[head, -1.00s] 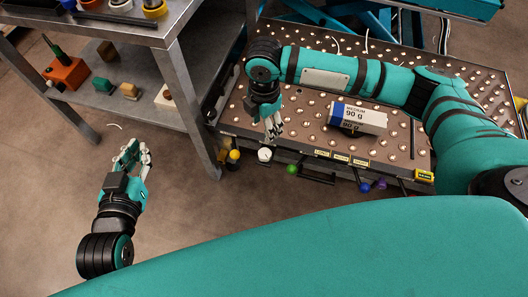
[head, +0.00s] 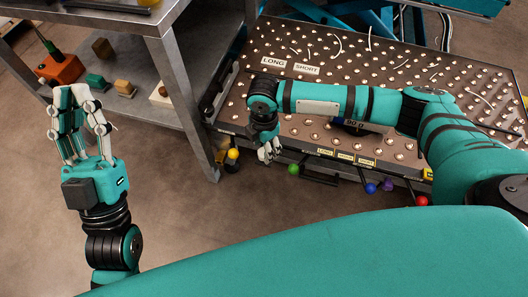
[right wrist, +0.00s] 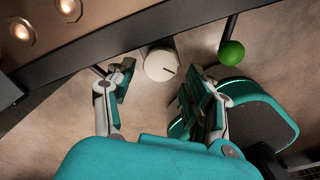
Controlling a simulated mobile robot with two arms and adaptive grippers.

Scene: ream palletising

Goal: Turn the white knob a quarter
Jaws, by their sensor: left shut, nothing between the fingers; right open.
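The white knob (right wrist: 159,65) shows in the right wrist view, on the front edge of the ball-topped table, with a short dark line on its face. My right gripper (right wrist: 157,82) is open, its fingers on either side of the knob. There is a gap beside each finger, and I cannot tell whether either touches it. In the head view my right gripper (head: 268,153) is at the table's front edge and largely hides the knob. My left gripper (head: 82,120) is shut and empty, raised at the left, away from the knob.
A green ball-ended lever (right wrist: 231,53) is close right of the knob. A yellow knob (head: 233,154) is left of it. Blue, purple and red balls (head: 421,201) line the edge further right. A paper ream (head: 360,125) is partly hidden behind my right arm. A grey shelf bench (head: 165,70) stands left.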

